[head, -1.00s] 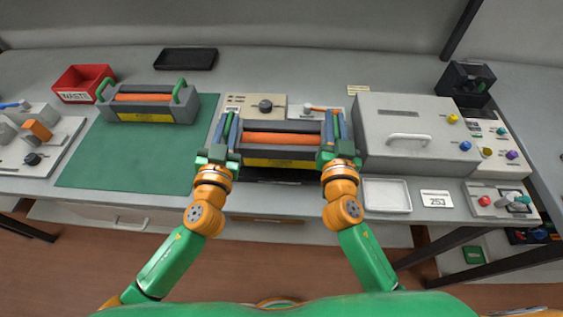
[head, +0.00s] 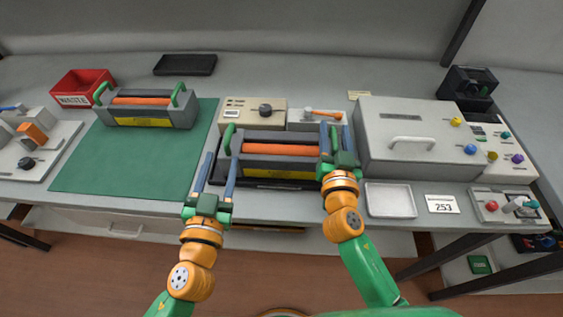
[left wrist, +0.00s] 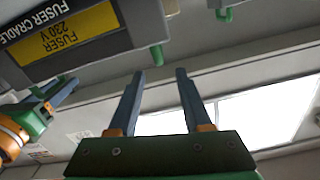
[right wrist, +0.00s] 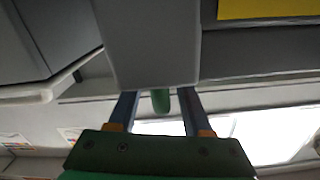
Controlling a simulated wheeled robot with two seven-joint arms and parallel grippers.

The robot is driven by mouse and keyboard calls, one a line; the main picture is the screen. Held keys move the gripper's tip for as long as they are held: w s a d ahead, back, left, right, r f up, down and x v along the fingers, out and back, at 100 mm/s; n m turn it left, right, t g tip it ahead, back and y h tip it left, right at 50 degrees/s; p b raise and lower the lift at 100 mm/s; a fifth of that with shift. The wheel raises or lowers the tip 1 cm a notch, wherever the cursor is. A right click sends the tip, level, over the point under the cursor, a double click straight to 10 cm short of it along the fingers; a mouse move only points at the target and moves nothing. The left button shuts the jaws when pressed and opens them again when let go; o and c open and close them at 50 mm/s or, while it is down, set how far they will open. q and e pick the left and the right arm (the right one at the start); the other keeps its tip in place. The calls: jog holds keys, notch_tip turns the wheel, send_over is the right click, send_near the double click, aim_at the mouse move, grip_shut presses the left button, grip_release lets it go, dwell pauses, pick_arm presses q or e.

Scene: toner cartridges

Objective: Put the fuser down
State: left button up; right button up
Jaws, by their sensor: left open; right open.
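A grey fuser (head: 280,150) with an orange roller and yellow label rests level on the dark fuser cradle (head: 265,184) at the middle of the bench. Its left green handle (head: 229,138) stands free. The fuser's yellow label also shows in the left wrist view (left wrist: 68,37). My left gripper (head: 222,156) is open and empty, just left of and in front of that handle. My right gripper (head: 329,126) is open at the fuser's right end, its fingers hiding most of the right handle. In the right wrist view a green handle end (right wrist: 160,102) shows between the fingers.
A second fuser (head: 150,108) stands on the green mat (head: 120,165) at the left. A red waste bin (head: 82,87) is behind it. A grey lidded unit (head: 415,135) and a shallow tray (head: 390,200) are close to my right gripper. The mat's front is clear.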

jog(key=shift+s, duration=0.25)
pick_arm(q)
jog(key=s, duration=0.4)
jog(key=shift+a, duration=0.2)
pick_arm(e)
jog(key=s+a, duration=0.1)
jog(key=s, duration=1)
jog(key=shift+s+a, duration=0.15)
jog(key=shift+s, duration=0.1)
